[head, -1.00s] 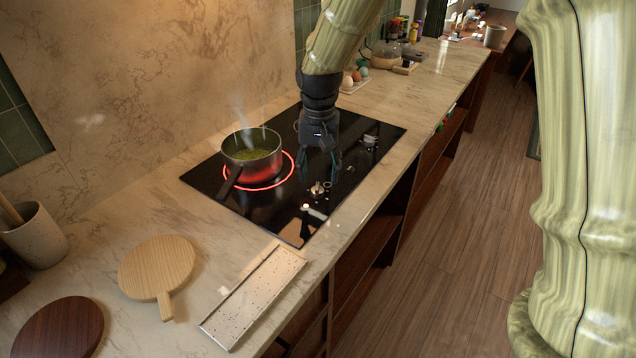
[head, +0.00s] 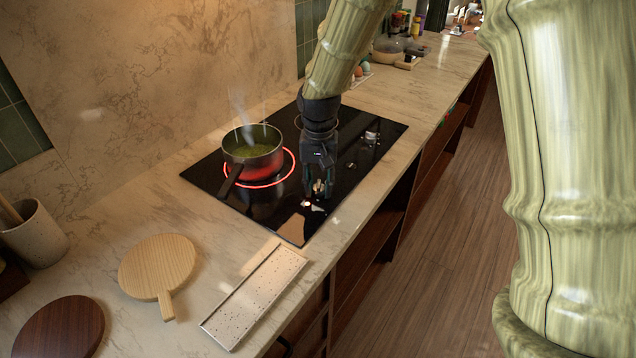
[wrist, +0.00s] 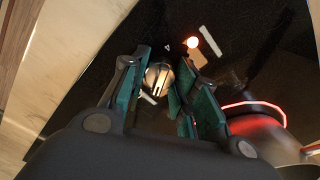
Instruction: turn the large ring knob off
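The metallic ring knob (wrist: 157,77) sits on the black cooktop (head: 345,170) near its front edge, and a bar mark shows on its face. In the head view the knob (head: 319,186) is partly covered by my fingers. My gripper (head: 318,190) points down over it. In the wrist view my gripper (wrist: 160,90) has its two teal fingers apart, one on each side of the knob; whether they touch it I cannot tell. The heating ring (head: 293,168) glows red under the pot (head: 254,163).
The pot steams, and its dark handle points toward the front left. A second knob (head: 371,137) is farther back on the cooktop. A speckled tray (head: 255,298), a round wooden board (head: 157,266) and a dark board (head: 60,328) lie on the counter at left.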

